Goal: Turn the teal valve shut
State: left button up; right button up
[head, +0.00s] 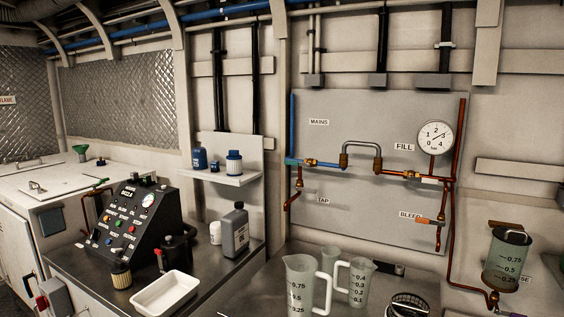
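No valve is clearly labelled teal at this size. A small green-teal lever (98,183) sits at the right edge of the white cabinet at left, by a bent copper pipe. On the grey wall panel, a brass valve (311,162) under the MAINS label has a blue piece (292,161) at its left, where the blue pipe comes down. I cannot tell from this view how far either one is turned. Neither of my grippers is in view.
A black control console (130,222), a white tray (165,292) and a grey bottle (235,230) stand on the left counter. Clear jugs (300,285) stand before the panel (370,215). A pressure gauge (435,137) and an orange-handled BLEED valve (430,221) are at right.

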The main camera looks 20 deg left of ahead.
aim_at(287, 162)
jog(key=i+j+u, duration=0.35)
jog(key=i+j, duration=0.6)
jog(key=i, duration=0.15)
jog(key=k+j+z, duration=0.1)
jog(key=z, duration=0.5)
